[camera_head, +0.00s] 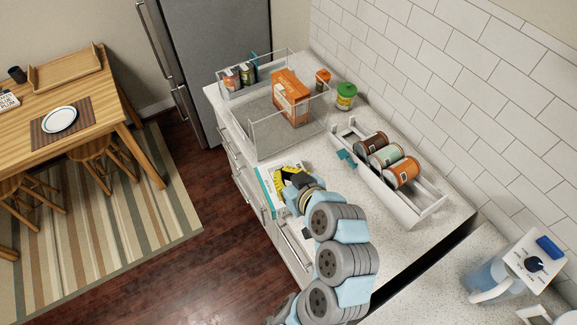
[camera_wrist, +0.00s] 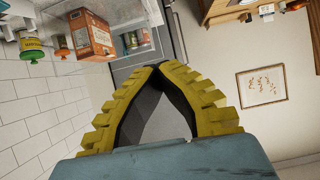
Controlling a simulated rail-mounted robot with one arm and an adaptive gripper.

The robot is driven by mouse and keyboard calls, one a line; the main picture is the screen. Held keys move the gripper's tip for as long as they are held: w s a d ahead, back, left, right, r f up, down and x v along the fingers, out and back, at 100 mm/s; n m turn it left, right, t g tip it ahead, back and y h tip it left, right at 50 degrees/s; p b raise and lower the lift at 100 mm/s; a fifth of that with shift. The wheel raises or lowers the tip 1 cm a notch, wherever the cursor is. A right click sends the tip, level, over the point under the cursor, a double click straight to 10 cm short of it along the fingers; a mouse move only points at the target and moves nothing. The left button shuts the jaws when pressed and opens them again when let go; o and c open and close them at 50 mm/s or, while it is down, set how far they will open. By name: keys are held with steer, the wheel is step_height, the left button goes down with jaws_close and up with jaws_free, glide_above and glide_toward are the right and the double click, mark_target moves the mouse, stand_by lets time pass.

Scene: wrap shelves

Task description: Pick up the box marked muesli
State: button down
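An orange box (camera_head: 290,92) with a pale label stands upright in a clear-walled bin (camera_head: 262,136) on the counter. Its lettering is too small to read, so I cannot tell if it says muesli. It also shows at the upper left of the wrist view (camera_wrist: 93,36). A flat white and teal item (camera_head: 266,190) lies on the counter's front edge, partly hidden by my gripper; its print is unreadable. My gripper (camera_head: 288,180) is nearer the camera than the bin. In the wrist view its yellow fingers (camera_wrist: 156,66) meet at the tips with nothing between them.
A rack (camera_head: 415,211) with several cans stands right of the bin. A green-lidded jar (camera_head: 346,94) and an orange-lidded jar (camera_head: 322,80) are near the tiled wall. A second clear bin (camera_head: 224,92) with small containers is behind.

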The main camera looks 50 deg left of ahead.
steer(key=shift+s+d+r+p, duration=0.3)
steer(key=shift+s+r+p, duration=0.45)
steer(key=shift+p, duration=1.2)
steer(key=shift+s+f, duration=0.15)
steer(key=shift+f, duration=0.05)
steer(key=shift+c, duration=1.8)
jaws_free()
steer(key=shift+d, duration=0.1)
